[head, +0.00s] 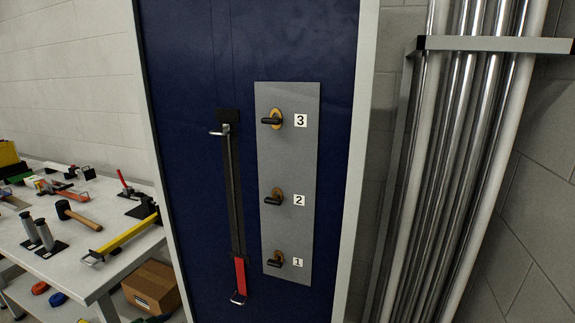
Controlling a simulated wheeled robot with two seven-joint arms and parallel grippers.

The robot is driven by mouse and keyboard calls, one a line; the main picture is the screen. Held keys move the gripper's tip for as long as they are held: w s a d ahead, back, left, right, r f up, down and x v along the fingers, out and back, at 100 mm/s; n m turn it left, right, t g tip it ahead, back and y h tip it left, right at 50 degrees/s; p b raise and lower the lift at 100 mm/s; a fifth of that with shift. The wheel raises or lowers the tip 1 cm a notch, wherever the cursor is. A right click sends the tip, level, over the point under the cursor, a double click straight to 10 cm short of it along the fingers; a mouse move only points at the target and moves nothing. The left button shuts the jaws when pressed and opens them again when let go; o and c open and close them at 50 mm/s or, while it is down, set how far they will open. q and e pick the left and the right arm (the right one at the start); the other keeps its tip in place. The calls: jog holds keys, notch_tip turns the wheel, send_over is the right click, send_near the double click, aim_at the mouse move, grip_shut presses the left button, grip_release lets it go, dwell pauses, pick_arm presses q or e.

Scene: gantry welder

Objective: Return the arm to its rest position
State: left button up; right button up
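Neither of my grippers and no part of my arms shows in the head view. I face a dark blue cabinet door (190,110) in a light frame. A grey plate (289,229) on it carries three dark knobs on brass-coloured mounts, labelled 3 at the top (275,120), 2 in the middle (273,198) and 1 at the bottom (275,259). All three knobs point to the left. Left of the plate hangs a long black bar (234,185) with a red lower end (240,275) and metal hooks at top and bottom.
A light workbench (85,270) at the left holds a mallet (78,214), a yellow bar tool (125,236) and other tools. A cardboard box (152,288) sits below it. Long metal tubes (455,180) stand in a rack (500,44) at the right.

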pick_arm(q)
jog(key=s+d+f+n+g+y, duration=0.1)
jog(key=s+f+g, duration=0.1)
jog(key=s+f, duration=0.5)
jog(key=s+f+n+g, duration=0.1)
jog(key=s+f, duration=0.3)
jog(key=f, duration=0.5)
jog(key=s+d+f+g, duration=0.2)
jog(key=s+f, duration=0.3)
jog(key=s, duration=0.6)
jog(key=s+d+f+n+g, duration=0.1)
jog(key=s+d+f, duration=0.3)
jog(key=s, duration=0.8)
jog(key=s+d+f+n+g, duration=0.1)
jog(key=s+f, duration=0.4)
jog(key=s, duration=0.6)
jog(key=shift+s+d+f+g, duration=0.15)
jog(key=shift+d+f+g, duration=0.25)
jog(key=shift+d+g, duration=0.65)
jog(key=shift+a, duration=0.15)
